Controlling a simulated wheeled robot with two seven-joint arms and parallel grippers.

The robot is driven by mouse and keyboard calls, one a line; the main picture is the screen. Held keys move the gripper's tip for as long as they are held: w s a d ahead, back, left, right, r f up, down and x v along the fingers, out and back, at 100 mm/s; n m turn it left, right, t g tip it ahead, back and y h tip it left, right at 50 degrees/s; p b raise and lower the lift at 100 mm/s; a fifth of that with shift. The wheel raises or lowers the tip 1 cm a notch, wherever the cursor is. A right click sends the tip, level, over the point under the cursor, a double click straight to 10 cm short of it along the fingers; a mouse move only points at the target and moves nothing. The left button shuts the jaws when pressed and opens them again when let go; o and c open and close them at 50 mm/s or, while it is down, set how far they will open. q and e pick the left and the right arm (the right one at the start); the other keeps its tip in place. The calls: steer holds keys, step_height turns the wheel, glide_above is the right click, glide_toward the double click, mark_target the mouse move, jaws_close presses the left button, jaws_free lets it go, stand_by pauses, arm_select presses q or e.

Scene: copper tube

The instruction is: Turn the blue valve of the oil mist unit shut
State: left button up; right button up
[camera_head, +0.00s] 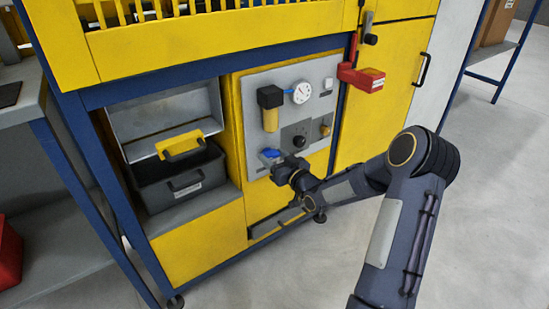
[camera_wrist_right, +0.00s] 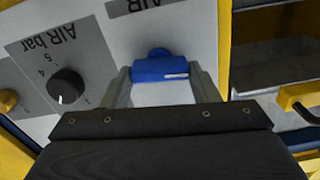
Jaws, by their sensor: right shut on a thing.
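The blue valve (camera_head: 269,153) sits at the lower left of the grey panel (camera_head: 318,78) on the yellow machine front. In the right wrist view the blue handle (camera_wrist_right: 162,69) lies crosswise between my two fingers, with a small white mark and a rounded hub above it. My right gripper (camera_head: 277,164) reaches the panel from the lower right; in the wrist view its fingers (camera_wrist_right: 162,88) are shut on the handle's two ends. The fingertips are mostly hidden in the head view. My left gripper is in neither view.
A black regulator knob (camera_head: 299,141), brass fitting (camera_head: 326,126), pressure gauge (camera_head: 301,92) and yellow-bowled filter (camera_head: 270,117) surround the valve. An open grey toolbox (camera_head: 160,192) stands in the bay to the left. A red lockout piece (camera_head: 361,78) juts out above right.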

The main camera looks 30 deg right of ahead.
steer(key=m, duration=0.4)
steer(key=shift+p, duration=0.3)
steer(key=m+p, duration=0.1)
steer(key=m, duration=0.3)
steer(key=shift+d, duration=0.15)
steer(key=m+p, duration=0.1)
steer(key=m, duration=0.3)
steer(key=shift+f+m, duration=0.1)
steer(key=shift+m, duration=0.2)
steer(key=shift+f+m+p, duration=0.1)
steer(key=shift+m+p, duration=0.5)
steer(key=shift+m, duration=1.3)
steer(key=o, duration=1)
